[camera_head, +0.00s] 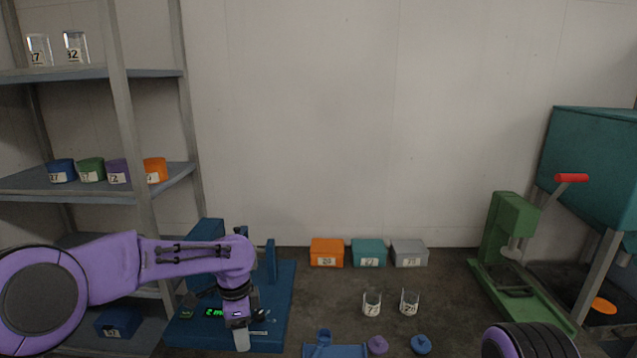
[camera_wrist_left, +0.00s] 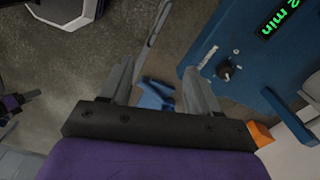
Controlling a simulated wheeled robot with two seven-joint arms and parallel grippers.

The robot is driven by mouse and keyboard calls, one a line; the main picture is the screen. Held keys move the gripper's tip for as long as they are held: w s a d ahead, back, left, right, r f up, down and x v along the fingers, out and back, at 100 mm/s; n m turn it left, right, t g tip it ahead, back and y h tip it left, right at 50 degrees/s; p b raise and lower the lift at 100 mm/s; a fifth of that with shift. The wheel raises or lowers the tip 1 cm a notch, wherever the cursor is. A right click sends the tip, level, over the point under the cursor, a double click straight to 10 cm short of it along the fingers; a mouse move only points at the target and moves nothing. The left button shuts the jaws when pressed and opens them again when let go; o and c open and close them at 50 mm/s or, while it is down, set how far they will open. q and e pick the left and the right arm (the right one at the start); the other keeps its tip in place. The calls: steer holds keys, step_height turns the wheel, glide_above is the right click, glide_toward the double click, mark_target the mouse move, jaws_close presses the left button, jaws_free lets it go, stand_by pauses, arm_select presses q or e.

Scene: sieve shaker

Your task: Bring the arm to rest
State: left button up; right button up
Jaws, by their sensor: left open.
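My left arm reaches in from the left in the head view, and its gripper (camera_head: 241,341) points down in front of the blue shaker machine (camera_head: 282,290). In the left wrist view the two fingers of the left gripper (camera_wrist_left: 160,82) are apart with nothing held between them. A blue piece (camera_wrist_left: 154,96) shows beyond the gap. The shaker's panel (camera_wrist_left: 232,62) with a green "2 min" display and a dark knob is to the right of the fingers. The arm hides part of the shaker in the head view. My right gripper is not in view.
Orange (camera_head: 327,252), teal (camera_head: 369,252) and grey (camera_head: 408,252) boxes stand by the wall. Two clear beakers (camera_head: 372,302) stand before them. A blue holder (camera_head: 335,350) lies in front. Shelves (camera_head: 90,190) are left; a green press (camera_head: 515,250) is right.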

arm_select(q)
steer(key=w+d+f+n+t+h, duration=0.3)
steer(key=d+n+t, duration=0.1)
steer(key=d+n, duration=0.15)
steer(key=s+a+f+n+t+b, duration=0.1)
steer(key=s+a+f+n, duration=0.15)
steer(key=f+n, duration=0.35)
steer(key=s+a+f+n+t, duration=0.1)
steer(key=s+f+n+t, duration=0.15)
steer(key=f, duration=0.45)
steer(key=s+a+f+n+g+y+b, duration=0.1)
steer(key=s+a+f, duration=0.3)
steer(key=s, duration=0.7)
steer(key=s+a+f+n+g+y+b, duration=0.1)
steer(key=s+a+f+n+g+y, duration=0.1)
steer(key=s, duration=1)
steer(key=s+a+f+n+g+y+b, duration=0.1)
steer(key=s+a+f+n+y+b, duration=0.1)
steer(key=s+a+f, duration=0.6)
steer(key=s+a+n+y, duration=0.1)
steer(key=s+n, duration=0.1)
steer(key=s, duration=0.2)
steer(key=shift+s+a+f+n, duration=0.2)
steer(key=shift+s+f+n, duration=0.05)
steer(key=shift+n, duration=0.15)
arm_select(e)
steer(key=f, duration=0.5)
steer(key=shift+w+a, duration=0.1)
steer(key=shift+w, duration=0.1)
